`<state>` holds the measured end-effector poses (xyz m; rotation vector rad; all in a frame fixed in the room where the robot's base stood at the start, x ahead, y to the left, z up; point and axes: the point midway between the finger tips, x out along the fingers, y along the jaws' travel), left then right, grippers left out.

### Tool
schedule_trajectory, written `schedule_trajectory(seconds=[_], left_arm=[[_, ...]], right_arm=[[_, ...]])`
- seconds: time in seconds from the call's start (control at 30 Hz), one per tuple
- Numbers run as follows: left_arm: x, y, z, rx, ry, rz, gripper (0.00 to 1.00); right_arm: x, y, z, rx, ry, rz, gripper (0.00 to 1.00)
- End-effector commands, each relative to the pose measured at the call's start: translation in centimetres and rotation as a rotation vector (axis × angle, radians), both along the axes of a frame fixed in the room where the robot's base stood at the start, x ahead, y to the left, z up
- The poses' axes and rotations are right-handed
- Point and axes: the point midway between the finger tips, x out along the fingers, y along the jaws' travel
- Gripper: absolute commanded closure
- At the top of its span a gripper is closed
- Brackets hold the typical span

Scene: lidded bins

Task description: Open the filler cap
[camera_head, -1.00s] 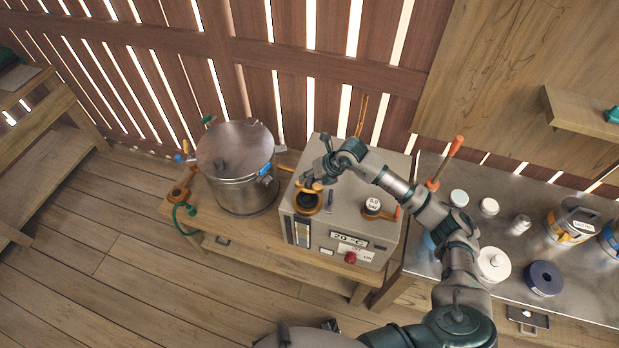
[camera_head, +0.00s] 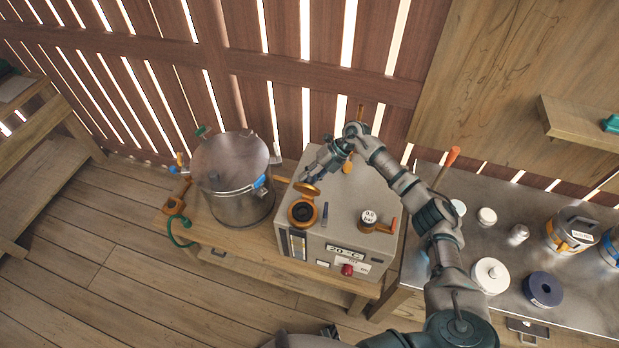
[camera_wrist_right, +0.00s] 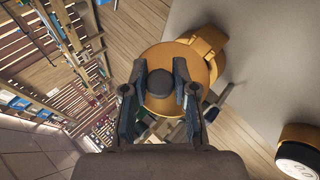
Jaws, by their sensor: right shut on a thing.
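The filler cap (camera_head: 308,188) is an orange hinged lid on top of the grey machine (camera_head: 345,205). It stands tilted up from its orange ring, and the dark round filler opening (camera_head: 302,211) shows in front of it. My right gripper (camera_head: 311,179) is at the raised cap, reaching in from behind and to the right. In the right wrist view the gripper (camera_wrist_right: 160,86) has its fingers on both sides of the dark knob (camera_wrist_right: 158,82) at the middle of the orange cap (camera_wrist_right: 161,108).
A large metal pot (camera_head: 233,178) stands left of the machine. A dial (camera_head: 368,218) with an orange handle and a red button (camera_head: 347,270) are on the machine. A metal table (camera_head: 505,240) with jars and tins lies to the right. A slatted wall is behind.

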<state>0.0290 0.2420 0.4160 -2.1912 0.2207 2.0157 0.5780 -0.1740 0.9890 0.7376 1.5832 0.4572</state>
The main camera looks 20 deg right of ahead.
Motion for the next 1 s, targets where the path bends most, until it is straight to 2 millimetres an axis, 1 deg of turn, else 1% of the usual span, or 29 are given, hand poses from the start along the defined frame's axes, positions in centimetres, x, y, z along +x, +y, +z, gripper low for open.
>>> schedule_trajectory(seconds=[0.03,0.1,0.67,0.7,0.77,0.8,1.0], left_arm=[[-0.01,-0.01,-0.10,0.000,0.000,0.000,0.47],[-0.03,0.00,-0.14,0.000,0.000,0.000,0.47],[-0.08,0.05,-0.18,0.000,0.001,0.000,0.47],[-0.09,0.05,-0.18,0.000,0.001,0.000,0.47],[-0.14,0.05,-0.18,0.000,0.002,0.000,0.47],[-0.15,0.06,-0.18,0.000,0.002,0.000,0.47],[-0.14,0.05,-0.17,0.000,0.002,0.000,0.47]], right_arm=[[0.35,-0.63,-0.21,-0.011,-0.007,-0.012,1.00],[0.48,-0.74,-0.25,-0.012,-0.008,-0.014,1.00],[0.70,-0.86,-0.33,-0.013,-0.010,-0.016,1.00],[0.69,-0.86,-0.34,-0.013,-0.010,-0.016,0.64],[0.66,-0.85,-0.35,-0.013,-0.010,-0.016,0.49],[0.64,-0.81,-0.34,-0.013,-0.009,-0.015,0.47],[0.45,-0.66,-0.22,-0.010,-0.009,-0.012,0.47]])
